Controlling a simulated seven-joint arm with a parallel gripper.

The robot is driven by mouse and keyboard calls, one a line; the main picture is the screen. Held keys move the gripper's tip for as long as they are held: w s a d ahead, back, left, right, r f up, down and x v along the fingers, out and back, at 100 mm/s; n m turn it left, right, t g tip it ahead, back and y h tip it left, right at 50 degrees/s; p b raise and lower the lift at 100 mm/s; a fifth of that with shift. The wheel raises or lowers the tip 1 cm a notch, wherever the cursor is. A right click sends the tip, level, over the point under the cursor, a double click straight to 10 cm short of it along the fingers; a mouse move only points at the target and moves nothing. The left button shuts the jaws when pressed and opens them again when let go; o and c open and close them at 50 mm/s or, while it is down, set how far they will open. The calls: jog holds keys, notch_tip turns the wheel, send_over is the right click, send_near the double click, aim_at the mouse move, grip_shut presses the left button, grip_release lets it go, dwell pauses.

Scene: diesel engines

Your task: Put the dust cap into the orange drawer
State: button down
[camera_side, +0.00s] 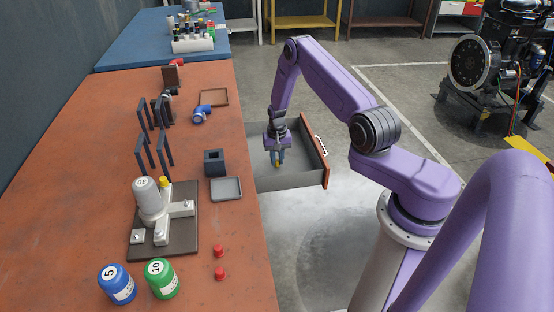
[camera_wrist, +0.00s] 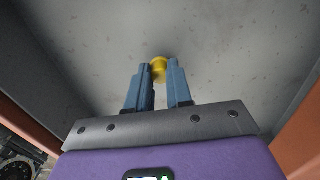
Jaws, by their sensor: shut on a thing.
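My gripper (camera_side: 279,161) hangs inside the open orange drawer (camera_side: 325,174), above its grey floor. In the wrist view my gripper (camera_wrist: 158,76) is shut on the small yellow dust cap (camera_wrist: 159,64), which sits between the blue fingertips. The fingers hide part of the cap. I cannot tell exactly how high the cap is above the floor.
The drawer is pulled out from the orange bench (camera_side: 90,195). The drawer appears otherwise empty.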

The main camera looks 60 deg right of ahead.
jog(key=shift+f, duration=0.25)
jog(key=c, duration=1)
grip_release()
jog(key=shift+f, duration=0.1)
